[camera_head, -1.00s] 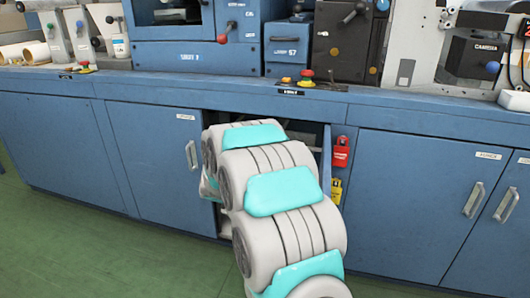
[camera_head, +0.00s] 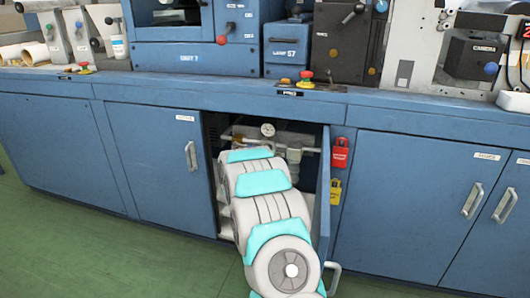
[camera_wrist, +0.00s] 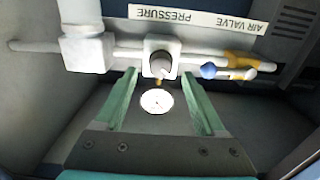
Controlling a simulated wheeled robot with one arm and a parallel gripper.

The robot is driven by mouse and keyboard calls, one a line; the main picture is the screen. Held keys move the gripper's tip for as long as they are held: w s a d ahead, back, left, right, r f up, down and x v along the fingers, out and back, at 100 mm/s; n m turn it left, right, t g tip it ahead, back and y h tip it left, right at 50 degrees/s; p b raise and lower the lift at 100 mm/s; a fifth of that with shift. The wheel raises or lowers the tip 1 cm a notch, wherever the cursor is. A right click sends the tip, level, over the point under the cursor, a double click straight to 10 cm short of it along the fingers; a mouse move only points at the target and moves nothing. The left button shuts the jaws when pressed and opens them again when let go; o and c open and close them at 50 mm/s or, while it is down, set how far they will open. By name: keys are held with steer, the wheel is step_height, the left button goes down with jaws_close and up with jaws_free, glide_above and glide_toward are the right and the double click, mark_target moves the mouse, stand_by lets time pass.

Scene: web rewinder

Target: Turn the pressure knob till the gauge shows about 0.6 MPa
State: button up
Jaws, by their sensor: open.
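The pressure gauge (camera_head: 268,129) is a small round white dial inside the open cabinet in the head view. In the wrist view the gauge (camera_wrist: 157,101) shows between my fingers, its needle too small to read. A pale block with a round grey end, which looks like the pressure knob (camera_wrist: 160,63), sits on the pipe at my fingertips. My gripper (camera_wrist: 158,76) is open, its green fingers on either side of the knob's lower part; I cannot tell whether they touch it. In the head view my arm hides the gripper.
The open cabinet door (camera_head: 322,195) stands close right of my arm. A white pipe (camera_wrist: 120,52) crosses the wrist view, with a blue-handled valve (camera_wrist: 209,71) to the right. An upside-down label (camera_wrist: 190,18) reads AIR VALVE PRESSURE.

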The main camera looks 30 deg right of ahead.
steer(key=shift+x, duration=1.05)
steer(key=shift+a, duration=0.1)
steer(key=shift+c, duration=0.4)
jaws_close()
